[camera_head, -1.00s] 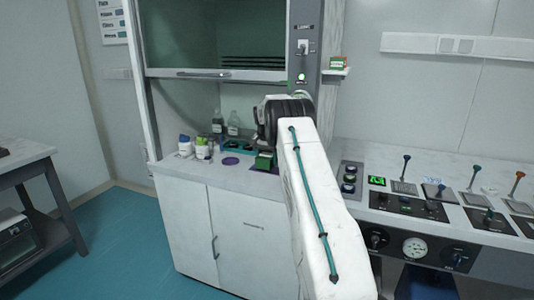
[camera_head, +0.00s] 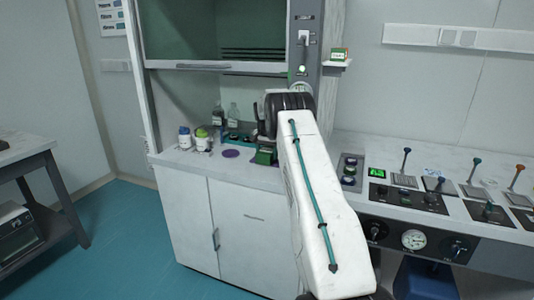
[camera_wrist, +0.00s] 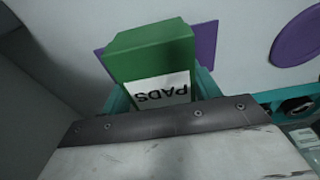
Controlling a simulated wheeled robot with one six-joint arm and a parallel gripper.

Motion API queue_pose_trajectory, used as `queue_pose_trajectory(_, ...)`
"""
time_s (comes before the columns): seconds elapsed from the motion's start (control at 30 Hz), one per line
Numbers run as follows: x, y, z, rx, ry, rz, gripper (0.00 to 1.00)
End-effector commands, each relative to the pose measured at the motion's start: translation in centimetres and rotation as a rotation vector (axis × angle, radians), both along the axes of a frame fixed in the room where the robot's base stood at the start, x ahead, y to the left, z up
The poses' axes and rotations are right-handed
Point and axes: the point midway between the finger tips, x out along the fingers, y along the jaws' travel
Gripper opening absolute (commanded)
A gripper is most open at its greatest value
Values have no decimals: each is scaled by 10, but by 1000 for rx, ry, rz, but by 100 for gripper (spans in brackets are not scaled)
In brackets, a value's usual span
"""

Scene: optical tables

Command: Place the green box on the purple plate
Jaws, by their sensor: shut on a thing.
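The green box (camera_wrist: 150,50), with a white label reading "PADS", is between the teal fingers of my gripper (camera_wrist: 163,88) in the wrist view. The box also shows beside my arm in the head view (camera_head: 265,156). A flat purple square plate (camera_wrist: 206,44) shows behind and on both sides of the box; the box covers its middle. I cannot tell whether the box touches it. A separate round purple disc (camera_wrist: 300,36) lies to the right in the wrist view, and left of the box in the head view (camera_head: 230,153). My arm hides the gripper there.
White bottles (camera_head: 185,138) and a green-capped jar (camera_head: 202,139) stand left on the counter. A teal rack (camera_head: 238,138) and dark bottles (camera_head: 218,116) are behind. A control panel (camera_head: 405,198) with levers lies right of my arm. The front-left counter is clear.

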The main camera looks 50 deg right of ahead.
Motion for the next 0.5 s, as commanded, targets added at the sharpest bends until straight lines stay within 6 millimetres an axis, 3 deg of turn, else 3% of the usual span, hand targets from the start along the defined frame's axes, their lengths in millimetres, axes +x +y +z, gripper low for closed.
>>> queue_pose_trajectory(0.27, 0, 0, -5, 0, 0, 0, 33)
queue_pose_trajectory(0.3, 0, 0, -5, -1, 0, 0, 73)
queue_pose_trajectory(0.33, 0, 0, -5, 0, 0, 0, 81)
queue_pose_trajectory(0.37, 0, 0, -5, 0, 0, 0, 87)
queue_pose_trajectory(0.5, 0, 0, -5, 0, 0, 0, 87)
